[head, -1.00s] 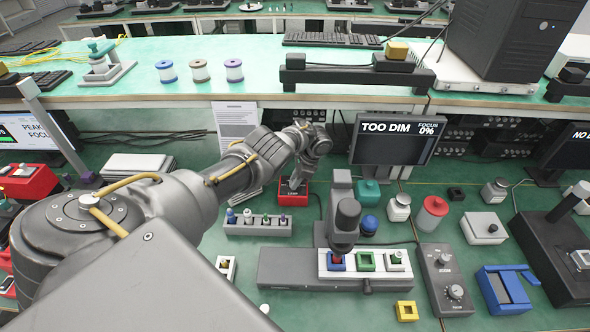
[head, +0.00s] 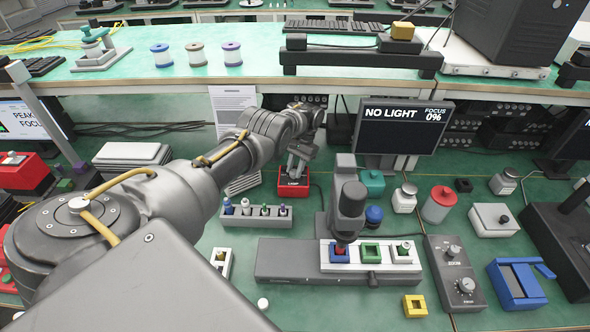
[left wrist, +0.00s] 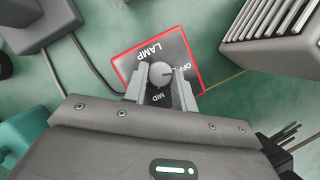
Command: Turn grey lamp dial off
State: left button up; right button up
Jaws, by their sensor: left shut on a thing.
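The lamp box (head: 291,190), red with a dark top marked LAMP, stands on the green bench in front of the monitor's left side. In the left wrist view the lamp panel (left wrist: 146,54) shows OFF and MID labels, and the grey dial (left wrist: 160,72) has its dark mark pointing towards OFF. My left gripper (head: 295,172) reaches down onto the box. In the left wrist view my left gripper (left wrist: 160,82) has a finger on each side of the dial and is shut on it. The monitor (head: 402,127) reads NO LIGHT. My right gripper is not in view.
A grey holder (head: 256,222) with several small pegs stands in front of the lamp box. A microscope-like stand (head: 350,208) over a white tray (head: 420,267) is to its right. A zoom and focus dial box (head: 452,270) stands farther right. Stacked white plates (head: 132,158) lie to the left.

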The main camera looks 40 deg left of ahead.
pick_arm(q)
jog(key=shift+s+f+n, duration=0.2)
jog(key=shift+s+n, duration=0.05)
jog(key=shift+n, duration=0.25)
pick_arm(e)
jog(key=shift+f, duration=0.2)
pick_arm(q)
jog(key=o, duration=1)
jog(key=shift+r, duration=0.15)
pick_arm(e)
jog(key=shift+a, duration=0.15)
pick_arm(q)
jog(key=shift+w, duration=0.1)
